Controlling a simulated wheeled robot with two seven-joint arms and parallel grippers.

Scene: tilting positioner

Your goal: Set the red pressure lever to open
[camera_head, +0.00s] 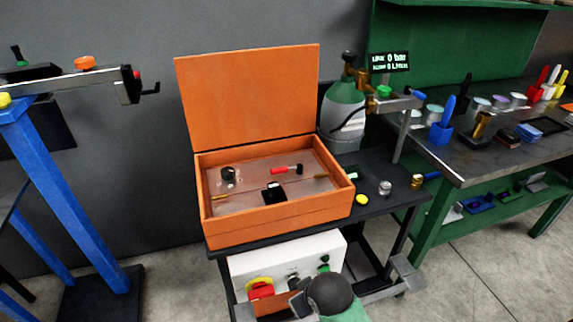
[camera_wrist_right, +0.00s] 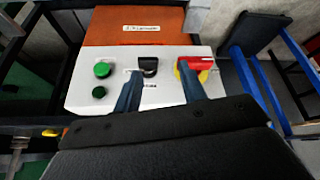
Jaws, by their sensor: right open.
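A red lever (camera_head: 286,171) with a dark end lies on the grey plate inside the open orange box (camera_head: 280,218); its setting is too small to read. A second red handle sits on a yellow disc (camera_head: 260,288) on the white panel (camera_head: 342,246) below; it also shows in the wrist view (camera_wrist_right: 199,63). My right gripper (camera_head: 298,300) is in front of this panel, well below the box. In the wrist view its jaws (camera_wrist_right: 160,75) are open and empty, on either side of a black knob (camera_wrist_right: 148,66); contact cannot be told. My left gripper is not in view.
The box lid (camera_head: 250,95) stands open at the back. A black knob (camera_head: 228,173) and a black block (camera_head: 273,192) are in the box. Small parts lie right of the box. A blue stand (camera_head: 65,190) is at left.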

